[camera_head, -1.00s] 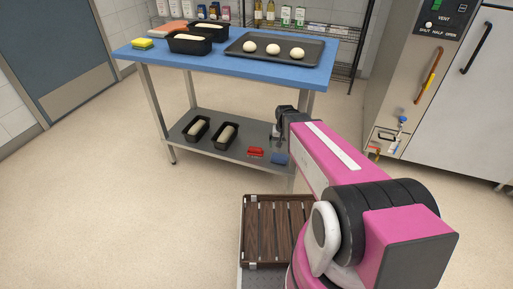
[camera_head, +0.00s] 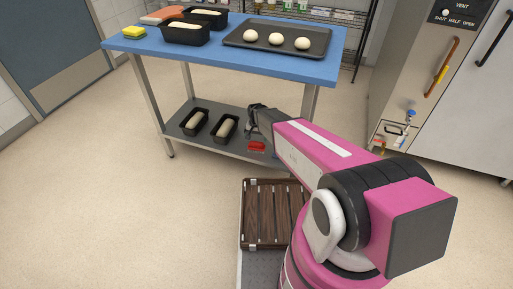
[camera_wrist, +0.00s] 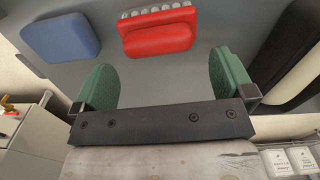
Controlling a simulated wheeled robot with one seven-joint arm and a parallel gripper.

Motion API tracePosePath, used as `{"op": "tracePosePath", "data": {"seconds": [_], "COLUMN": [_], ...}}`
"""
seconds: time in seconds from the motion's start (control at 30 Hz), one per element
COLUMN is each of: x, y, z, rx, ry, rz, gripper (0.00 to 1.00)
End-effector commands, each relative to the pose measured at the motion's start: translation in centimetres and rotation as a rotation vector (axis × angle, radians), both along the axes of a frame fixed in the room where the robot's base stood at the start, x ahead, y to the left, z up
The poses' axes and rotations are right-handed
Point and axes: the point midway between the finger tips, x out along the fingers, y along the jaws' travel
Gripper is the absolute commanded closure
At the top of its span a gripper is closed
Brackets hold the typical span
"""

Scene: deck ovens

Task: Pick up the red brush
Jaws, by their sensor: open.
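The red brush (camera_head: 256,146) lies on the grey lower shelf (camera_head: 192,146) of the blue-topped table. In the wrist view the red brush (camera_wrist: 157,34) shows its red body and a row of pale bristles, just beyond and between my fingertips. My gripper (camera_wrist: 160,82) has its two green fingers apart with nothing between them. In the head view my gripper (camera_head: 256,108) is at the shelf's height range, under the tabletop; its fingers are hard to make out there.
A blue block-like thing (camera_wrist: 60,37) lies beside the brush. Two black pans with dough (camera_head: 194,123) (camera_head: 225,128) stand on the shelf to the left. The blue tabletop (camera_head: 222,60) overhangs the shelf. A table leg (camera_head: 309,103) stands near my arm.

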Motion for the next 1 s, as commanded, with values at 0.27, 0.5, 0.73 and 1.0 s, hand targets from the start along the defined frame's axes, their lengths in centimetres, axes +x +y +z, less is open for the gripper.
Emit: {"op": "tracePosePath", "data": {"seconds": [0.27, 0.5, 0.73, 1.0], "x": [0.3, 0.2, 0.2, 0.2], "y": [-0.3, -0.3, -0.3, -0.4], "z": [-2.7, -5.2, -5.2, -5.2], "rx": [-0.001, 0.0, 0.0, 0.0], "ry": [0.002, 0.001, 0.0, 0.0], "rz": [0.0, 0.0, 0.0, 0.0], "gripper": [0.0, 0.0, 0.1, 0.38]}}
